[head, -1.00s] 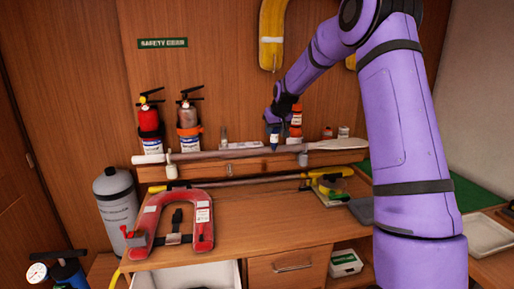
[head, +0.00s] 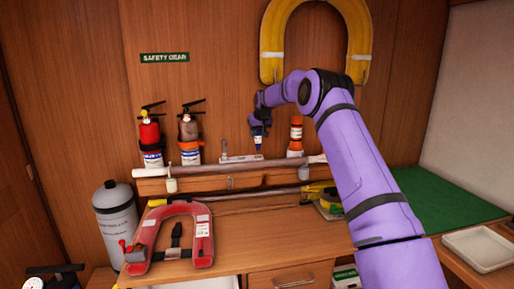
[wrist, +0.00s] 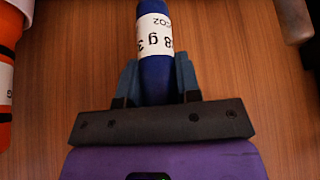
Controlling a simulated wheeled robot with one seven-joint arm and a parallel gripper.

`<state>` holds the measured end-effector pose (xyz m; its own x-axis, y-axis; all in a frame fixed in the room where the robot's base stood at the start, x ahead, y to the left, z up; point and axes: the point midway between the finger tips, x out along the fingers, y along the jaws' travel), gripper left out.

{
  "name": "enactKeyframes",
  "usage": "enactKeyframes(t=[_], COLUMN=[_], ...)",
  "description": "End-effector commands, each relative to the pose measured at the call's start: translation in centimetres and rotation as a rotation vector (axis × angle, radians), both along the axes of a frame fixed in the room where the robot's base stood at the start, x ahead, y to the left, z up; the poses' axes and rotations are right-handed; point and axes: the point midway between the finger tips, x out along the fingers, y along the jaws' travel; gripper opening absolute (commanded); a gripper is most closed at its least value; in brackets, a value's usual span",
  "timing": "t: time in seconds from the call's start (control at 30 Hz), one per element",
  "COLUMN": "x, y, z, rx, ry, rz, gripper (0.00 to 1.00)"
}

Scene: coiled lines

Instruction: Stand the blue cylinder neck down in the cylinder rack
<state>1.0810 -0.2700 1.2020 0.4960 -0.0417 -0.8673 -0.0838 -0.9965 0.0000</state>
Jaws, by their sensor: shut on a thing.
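My gripper (head: 259,124) points down above the back shelf and is shut on the blue cylinder (head: 258,141). The wrist view shows the cylinder (wrist: 156,70) between both fingers (wrist: 157,88), with a white label marked CO2. Its far end runs out of that picture, so I cannot see the neck there. A small pale rack (head: 240,158) with an upright piece at its left end lies on the shelf; I take it as the cylinder rack. The cylinder hangs roughly upright over the rack's right part. I cannot tell whether it touches.
An orange bottle (head: 296,134) stands right of the gripper; it also shows in the wrist view (wrist: 8,75). Two extinguishers (head: 149,137) (head: 189,135) stand to the left. A long pale bar (head: 225,167) runs along the shelf front. A red lifejacket (head: 150,232) lies on the desk.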

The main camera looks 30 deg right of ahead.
Motion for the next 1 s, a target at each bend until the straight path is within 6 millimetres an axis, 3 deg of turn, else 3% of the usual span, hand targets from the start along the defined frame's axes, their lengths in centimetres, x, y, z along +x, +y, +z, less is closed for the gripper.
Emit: enactKeyframes(t=[0.47, 0.73, 1.0], x=[0.4, 0.4, 0.4], y=[0.0, 0.0, 0.0], z=[-3.0, -6.7, -7.0], rx=[0.000, 0.001, 0.000], ry=[0.001, 0.002, 0.000], rz=[0.000, -0.001, -0.001], gripper=[0.00, 0.00, 0.00])
